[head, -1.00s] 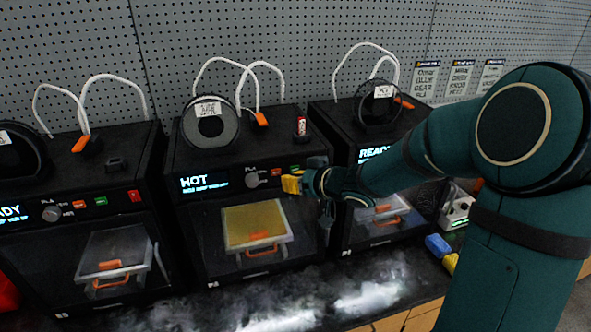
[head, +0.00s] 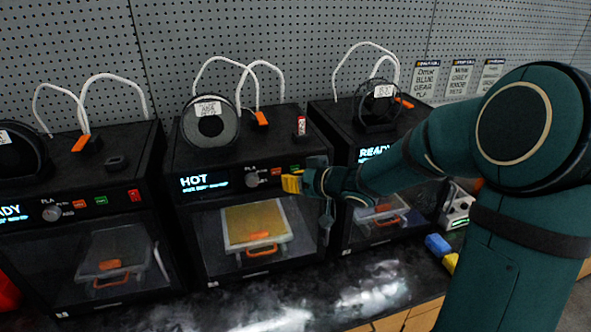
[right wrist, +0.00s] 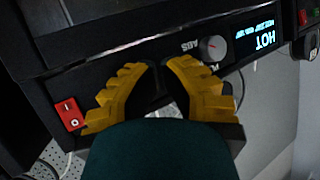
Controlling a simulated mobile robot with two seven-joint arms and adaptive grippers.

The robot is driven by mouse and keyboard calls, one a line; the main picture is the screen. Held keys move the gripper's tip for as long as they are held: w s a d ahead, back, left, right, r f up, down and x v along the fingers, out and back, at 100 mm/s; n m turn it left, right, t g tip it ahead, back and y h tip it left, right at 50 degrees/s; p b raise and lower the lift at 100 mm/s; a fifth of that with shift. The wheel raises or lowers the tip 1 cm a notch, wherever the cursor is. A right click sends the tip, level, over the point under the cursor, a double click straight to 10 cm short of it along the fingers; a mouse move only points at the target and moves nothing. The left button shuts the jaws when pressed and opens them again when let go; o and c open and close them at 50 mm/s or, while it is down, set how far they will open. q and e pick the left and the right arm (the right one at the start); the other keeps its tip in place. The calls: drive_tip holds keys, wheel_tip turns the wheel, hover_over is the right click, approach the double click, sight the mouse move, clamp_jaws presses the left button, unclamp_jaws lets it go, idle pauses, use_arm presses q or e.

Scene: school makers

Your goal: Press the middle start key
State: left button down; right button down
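The middle printer (head: 190,225) has a lit display (head: 205,183) reading HOT, a grey knob (head: 252,181), an orange key (head: 276,172) and a small green key (head: 295,168) in a row. My right gripper (head: 291,184) is in front of this panel, its yellow fingers just below the keys. The knob (right wrist: 212,47) and a red switch (right wrist: 70,113) show on either side; the fingers hide the keys between. Contact cannot be told. My left gripper is not in view.
A left printer (head: 80,240) and a right printer (head: 345,215), both reading READY, flank the middle one. Spools and white tubes stand on top. Pale vapour lies over the dark bench front (head: 240,310). Blue and yellow blocks (head: 437,245) lie at right.

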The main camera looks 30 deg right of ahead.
drive_tip(key=shift+w, duration=0.1)
drive_tip(key=shift+w+d, duration=0.1)
drive_tip(key=shift+w, duration=0.25)
drive_tip(key=shift+w+p, duration=0.15)
drive_tip(key=shift+p, duration=0.15)
idle(0.5)
drive_tip(key=shift+s, duration=0.65)
drive_tip(key=s+a, duration=0.1)
drive_tip(key=s, duration=0.4)
drive_tip(key=shift+s+a, duration=0.3)
drive_tip(key=shift+s, duration=0.1)
idle(0.8)
